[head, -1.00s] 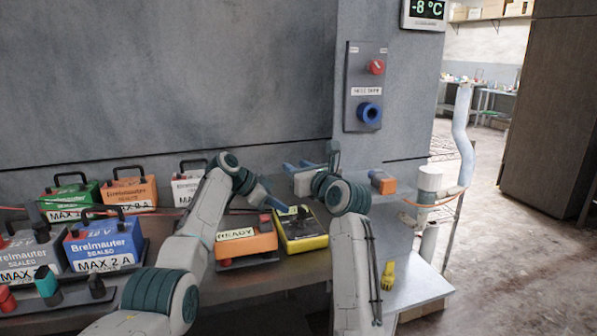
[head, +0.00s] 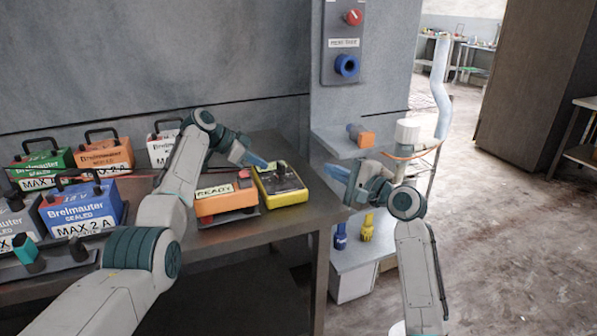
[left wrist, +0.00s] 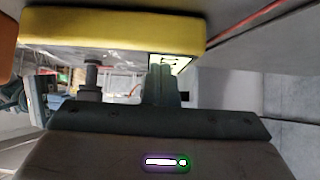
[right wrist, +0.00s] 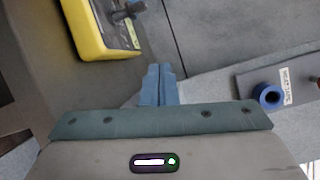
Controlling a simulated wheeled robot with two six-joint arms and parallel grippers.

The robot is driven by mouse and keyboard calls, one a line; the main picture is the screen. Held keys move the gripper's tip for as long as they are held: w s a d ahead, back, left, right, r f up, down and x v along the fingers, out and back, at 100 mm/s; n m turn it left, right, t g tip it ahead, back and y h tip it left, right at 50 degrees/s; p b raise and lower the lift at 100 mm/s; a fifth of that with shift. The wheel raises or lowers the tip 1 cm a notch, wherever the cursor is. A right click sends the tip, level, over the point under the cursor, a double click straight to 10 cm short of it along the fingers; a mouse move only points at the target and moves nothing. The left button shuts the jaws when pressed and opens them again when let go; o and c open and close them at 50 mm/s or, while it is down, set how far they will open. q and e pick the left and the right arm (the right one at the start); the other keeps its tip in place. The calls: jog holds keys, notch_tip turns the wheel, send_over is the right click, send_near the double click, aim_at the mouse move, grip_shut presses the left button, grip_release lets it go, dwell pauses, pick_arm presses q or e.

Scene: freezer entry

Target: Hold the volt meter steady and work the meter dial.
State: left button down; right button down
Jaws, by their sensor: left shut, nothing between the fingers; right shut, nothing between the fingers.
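The yellow volt meter (head: 285,197) lies on the bench near its right end, beside the orange READY unit (head: 226,204). The black meter dial (head: 281,170) stands up from its dark face and also shows in the right wrist view (right wrist: 131,9). My left gripper (head: 262,164) is shut and empty at the meter's far left part; in the left wrist view its fingers (left wrist: 163,82) overlap the meter's pale label. I cannot tell whether they touch. My right gripper (head: 335,172) is shut and empty, apart from the meter, to its right, with fingers pointing toward it.
Several batteries, including a blue one (head: 82,212), stand at the left of the bench. A wall panel (head: 344,50) with a red knob and blue ring is behind. A small shelf holds an orange block (head: 366,140). Blue and yellow bottles (head: 367,228) stand on a lower surface.

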aim_at(280, 170)
jog(key=s+d+n, duration=0.1)
jog(key=s+d+f+n, duration=0.1)
jog(key=n, duration=0.1)
jog(key=shift+f+n+g+y, duration=0.15)
jog(key=shift+n+g+y, duration=0.15)
jog(key=shift+y, duration=0.1)
jog(key=x, duration=1)
jog(key=shift+a, duration=0.15)
jog(key=shift+s+a+f, duration=0.1)
jog(key=shift+s+a, duration=0.7)
jog(key=shift+a, duration=0.25)
jog(key=shift+s+a, duration=0.3)
jog(key=shift+a, duration=0.2)
